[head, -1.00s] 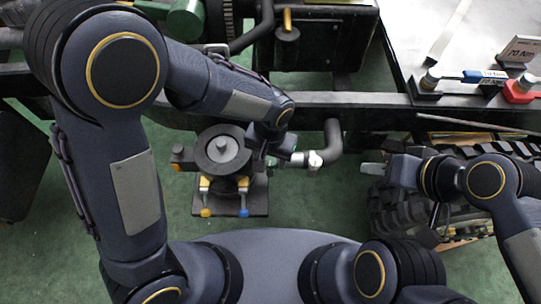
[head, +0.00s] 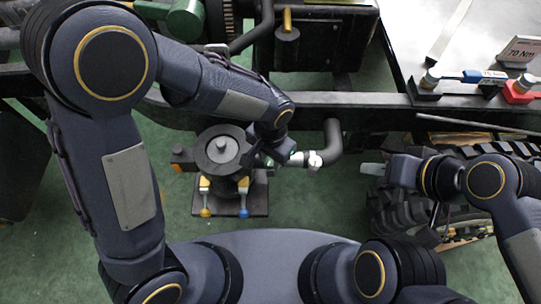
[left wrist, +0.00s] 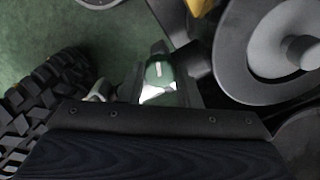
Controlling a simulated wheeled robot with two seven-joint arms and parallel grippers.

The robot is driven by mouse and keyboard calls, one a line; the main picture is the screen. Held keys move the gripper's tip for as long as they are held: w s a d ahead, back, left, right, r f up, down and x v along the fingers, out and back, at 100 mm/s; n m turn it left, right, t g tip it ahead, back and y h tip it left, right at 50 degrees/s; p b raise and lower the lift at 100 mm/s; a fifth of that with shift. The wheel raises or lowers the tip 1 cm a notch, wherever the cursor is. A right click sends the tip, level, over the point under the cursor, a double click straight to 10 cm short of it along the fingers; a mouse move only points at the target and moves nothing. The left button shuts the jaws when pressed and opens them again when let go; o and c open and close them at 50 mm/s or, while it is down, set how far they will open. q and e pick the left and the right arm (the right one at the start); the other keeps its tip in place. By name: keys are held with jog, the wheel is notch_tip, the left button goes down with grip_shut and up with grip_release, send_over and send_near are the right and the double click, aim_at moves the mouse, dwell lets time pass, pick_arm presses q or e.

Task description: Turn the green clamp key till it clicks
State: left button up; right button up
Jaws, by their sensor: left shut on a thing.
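The green clamp key (left wrist: 160,72) shows in the left wrist view between my left gripper's fingers (left wrist: 160,88), with a silvery white part at its lower edge. The fingers are shut on it. In the head view my left gripper (head: 282,156) is beside the silver clamp fitting (head: 314,160) at the end of the black bent pipe. The key is mostly hidden there by the gripper and wrist. My right gripper (head: 373,169) is at the right, apart from the fitting, over the tire; its jaw gap is too small to tell.
A round dark pump-like unit (head: 222,150) with yellow and blue-tipped levers stands left of my left gripper. A black frame rail (head: 380,113) crosses behind. A treaded tire (head: 392,215) lies right. A bench (head: 405,40) holds blue and red-handled tools.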

aim_at(271, 161)
pick_arm(q)
jog(key=m, duration=0.4)
jog(key=shift+m, duration=0.3)
jog(key=shift+m+p, duration=0.3)
jog(key=shift+m, duration=1.6)
jog(key=o, duration=1)
jog(key=shift+r+p, duration=0.7)
jog(key=shift+r, duration=3.2)
